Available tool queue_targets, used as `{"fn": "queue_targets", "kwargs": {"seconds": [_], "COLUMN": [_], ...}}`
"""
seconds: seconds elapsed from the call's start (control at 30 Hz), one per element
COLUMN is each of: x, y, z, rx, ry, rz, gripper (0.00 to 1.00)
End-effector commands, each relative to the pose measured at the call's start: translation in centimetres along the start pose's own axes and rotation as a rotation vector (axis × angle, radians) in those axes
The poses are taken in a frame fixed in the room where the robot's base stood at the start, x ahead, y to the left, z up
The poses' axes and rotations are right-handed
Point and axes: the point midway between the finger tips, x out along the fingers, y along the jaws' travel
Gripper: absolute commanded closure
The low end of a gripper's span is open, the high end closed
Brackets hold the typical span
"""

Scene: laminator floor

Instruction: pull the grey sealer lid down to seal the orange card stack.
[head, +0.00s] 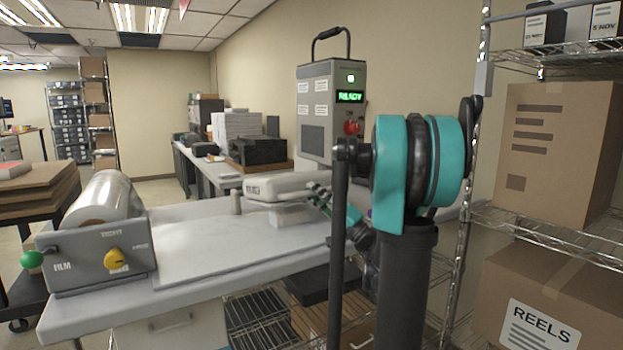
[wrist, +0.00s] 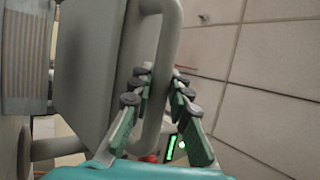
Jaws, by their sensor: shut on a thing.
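The grey sealer lid (head: 285,187) stands out over the worktable in the head view, roughly level, above a pale block (head: 290,215). In the wrist view the lid (wrist: 90,70) fills the left middle, with its rounded handle bar (wrist: 168,60) along its right side. My gripper (head: 318,192) is at the right end of the lid in the head view. In the wrist view my gripper (wrist: 160,80) is shut on the handle, with fingers on both sides of the bar. I cannot make out the orange card stack in either view.
The grey control box (head: 318,110) behind the lid shows a green READY display. A film roll (head: 105,200) and a panel with a yellow knob (head: 115,258) are at the table's left. A wire shelf with cartons (head: 560,150) stands close on the right. The middle of the tabletop (head: 200,245) is clear.

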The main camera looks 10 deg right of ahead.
Motion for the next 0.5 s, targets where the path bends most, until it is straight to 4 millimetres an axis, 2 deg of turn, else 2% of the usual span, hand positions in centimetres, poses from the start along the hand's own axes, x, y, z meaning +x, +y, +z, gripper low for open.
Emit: {"fn": "queue_targets", "kwargs": {"seconds": [0.2,0.5], "x": [-1.6,-2.3], "y": [1.6,2.4], "z": [0.6,0.9], "rx": [-0.001,-0.001], "ry": [0.001,0.001], "rz": [0.0,0.0], "gripper": [1.0,1.0]}}
